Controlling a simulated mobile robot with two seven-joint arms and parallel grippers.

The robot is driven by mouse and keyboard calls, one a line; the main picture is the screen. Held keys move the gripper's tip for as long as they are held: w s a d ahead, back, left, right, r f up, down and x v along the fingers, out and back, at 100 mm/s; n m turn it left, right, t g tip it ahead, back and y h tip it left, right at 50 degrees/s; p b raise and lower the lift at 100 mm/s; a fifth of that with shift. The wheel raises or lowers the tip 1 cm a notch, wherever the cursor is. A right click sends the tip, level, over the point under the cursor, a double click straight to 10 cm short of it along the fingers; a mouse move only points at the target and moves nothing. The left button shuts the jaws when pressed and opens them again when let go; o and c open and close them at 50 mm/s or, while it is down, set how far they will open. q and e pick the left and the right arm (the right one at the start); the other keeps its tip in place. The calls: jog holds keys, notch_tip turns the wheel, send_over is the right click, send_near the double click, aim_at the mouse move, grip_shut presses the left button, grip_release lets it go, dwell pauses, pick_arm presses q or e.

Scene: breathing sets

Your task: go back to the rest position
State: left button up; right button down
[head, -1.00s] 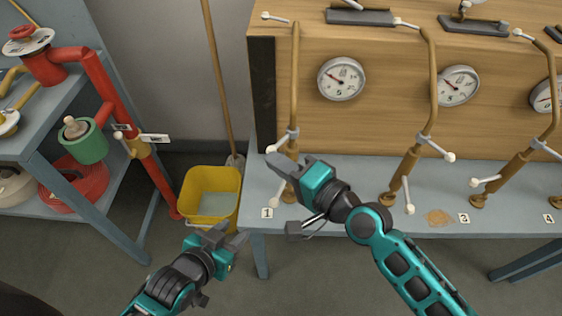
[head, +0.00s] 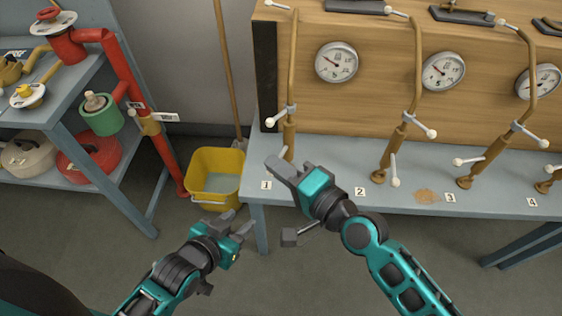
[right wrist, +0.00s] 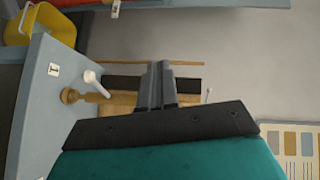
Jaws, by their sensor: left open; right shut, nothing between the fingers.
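My left gripper (head: 238,222) is low in the head view, open and empty, in front of and below the yellow bucket. My right gripper (head: 277,166) is shut with nothing between its fingers. In the head view its tip overlaps the bench edge by label 1, close to the first brown pipe (head: 289,140). In the right wrist view the shut fingers (right wrist: 156,85) point away from the camera, and the pipe's base and white-tipped handle (right wrist: 95,82) show to their left. I cannot tell the exact gap between fingers and pipe.
The blue-grey bench (head: 330,180) carries several numbered pipes under a wooden panel (head: 390,110) with gauges. A yellow bucket (head: 215,160) stands on the floor left of the bench. A shelf (head: 60,130) with a red pipe (head: 125,75) is at the left. The floor in front is clear.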

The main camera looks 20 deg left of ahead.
dwell(0.6)
jog(key=s+d+f+n+t+h, duration=0.1)
jog(key=d+f+h, duration=0.3)
jog(key=d, duration=0.5)
jog(key=s+d+f+n+h, duration=0.3)
jog(key=s+d+f+h, duration=0.1)
jog(key=d, duration=0.5)
jog(key=s+d+f+n+t+h, duration=0.1)
jog(key=s+d+f+n+h, duration=0.1)
jog(key=d, duration=0.8)
notch_tip(320, 180, down, 4)
jog(key=shift+s+r+n+t+h, duration=0.25)
jog(key=shift+n+h, duration=0.25)
jog(key=shift+h, duration=0.6)
jog(key=shift+f, duration=0.1)
